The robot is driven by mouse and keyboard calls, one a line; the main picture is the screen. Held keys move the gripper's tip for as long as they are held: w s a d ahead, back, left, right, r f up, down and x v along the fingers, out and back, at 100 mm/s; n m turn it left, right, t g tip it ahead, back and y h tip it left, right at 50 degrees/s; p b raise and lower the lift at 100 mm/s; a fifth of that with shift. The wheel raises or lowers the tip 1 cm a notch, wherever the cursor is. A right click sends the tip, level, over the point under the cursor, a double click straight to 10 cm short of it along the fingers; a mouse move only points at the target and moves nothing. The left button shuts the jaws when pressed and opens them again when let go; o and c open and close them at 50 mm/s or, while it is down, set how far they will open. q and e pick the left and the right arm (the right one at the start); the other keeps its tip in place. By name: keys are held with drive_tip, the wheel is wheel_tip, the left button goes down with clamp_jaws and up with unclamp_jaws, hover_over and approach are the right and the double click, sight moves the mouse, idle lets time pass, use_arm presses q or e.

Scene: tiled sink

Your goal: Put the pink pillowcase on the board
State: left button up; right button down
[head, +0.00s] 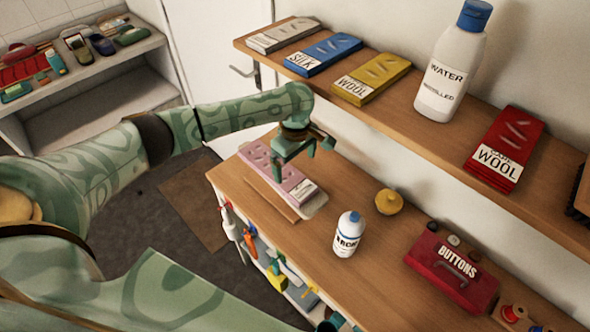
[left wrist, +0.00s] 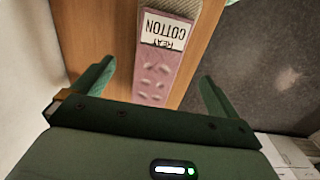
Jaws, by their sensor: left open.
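The pink pillowcase (head: 262,165) is a flat folded piece with a white label, lying along the left end of the wooden counter. In the left wrist view the pillowcase (left wrist: 158,72) lies between the fingers, its label reading COTTON. A pale, rounded flat piece (head: 316,207), perhaps the board, shows beyond its label end; the pillowcase covers part of it. My left gripper (head: 302,160) is open above the pillowcase, fingers on either side; it also shows in the left wrist view (left wrist: 153,88). A small green part at the bottom edge may be my right gripper (head: 336,322).
On the counter (head: 300,250) stand a white bottle (head: 348,234), a yellow round object (head: 389,201) and a red BUTTONS box (head: 452,270). The wall shelf (head: 420,140) above holds folded cloths and a WATER bottle (head: 453,65). Small items hang at the counter's front.

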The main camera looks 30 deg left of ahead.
use_arm(q)
wheel_tip(320, 180, up, 4)
drive_tip(key=shift+r+p, duration=0.15)
drive_tip(key=shift+p, duration=0.35)
